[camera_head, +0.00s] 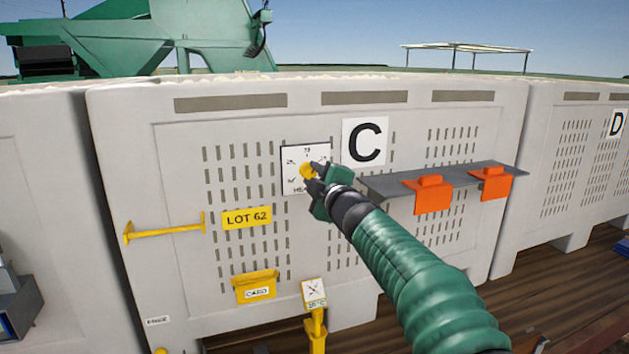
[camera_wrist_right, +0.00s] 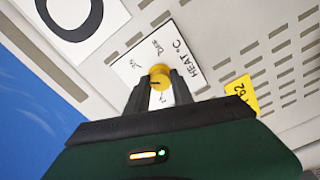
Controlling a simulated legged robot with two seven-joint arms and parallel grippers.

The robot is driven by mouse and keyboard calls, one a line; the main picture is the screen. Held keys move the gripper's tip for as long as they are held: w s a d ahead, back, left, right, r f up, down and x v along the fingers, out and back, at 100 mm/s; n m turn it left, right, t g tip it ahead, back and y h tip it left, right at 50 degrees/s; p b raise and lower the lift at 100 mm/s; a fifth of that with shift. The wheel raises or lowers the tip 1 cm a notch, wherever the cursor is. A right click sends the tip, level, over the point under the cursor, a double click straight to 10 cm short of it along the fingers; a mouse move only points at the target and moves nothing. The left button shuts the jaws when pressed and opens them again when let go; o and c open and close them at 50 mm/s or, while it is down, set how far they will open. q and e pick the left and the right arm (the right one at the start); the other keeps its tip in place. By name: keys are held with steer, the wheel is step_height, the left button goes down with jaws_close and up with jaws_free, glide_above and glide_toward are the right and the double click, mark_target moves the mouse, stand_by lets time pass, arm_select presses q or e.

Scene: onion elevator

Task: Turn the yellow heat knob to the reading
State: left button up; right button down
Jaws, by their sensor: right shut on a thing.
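The yellow heat knob (camera_head: 307,171) sits on a white dial plate (camera_head: 292,155) marked HEAT, on the front of the grey bin C. My right gripper (camera_head: 315,178) reaches in from the lower right and is shut on the knob. The right wrist view shows the yellow knob (camera_wrist_right: 159,76) between the two dark fingers (camera_wrist_right: 160,88), with the dial plate (camera_wrist_right: 190,50) behind it. The fingers hide part of the dial, and its marks are too small to read surely. A small display (camera_head: 315,295) on a yellow post shows a reading that looks like 25 °C. My left gripper is not in view.
A grey shelf (camera_head: 400,186) with two orange clips (camera_head: 433,194) juts out right of the knob. A yellow LOT 62 label (camera_head: 247,217), a yellow bar (camera_head: 165,229) and a yellow card holder (camera_head: 256,286) are on the left of the bin front.

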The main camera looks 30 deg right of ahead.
steer(key=n+b, duration=0.1)
steer(key=n, duration=0.3)
steer(key=shift+f+n, duration=0.15)
steer(key=shift+n, duration=0.15)
steer(key=shift+w+a+f+n+b, duration=0.15)
steer(key=shift+n+b, duration=1.65)
steer(key=shift+n, duration=4.85)
steer(key=shift+a+f+n+b, duration=0.1)
steer(key=shift+n+b, duration=1.65)
steer(key=shift+n, duration=4.9)
steer(key=shift+r, duration=0.1)
steer(key=c, duration=1.3)
jaws_free()
steer(key=shift+o, duration=1)
steer(key=shift+w+d+r, duration=0.1)
steer(key=shift+r, duration=0.05)
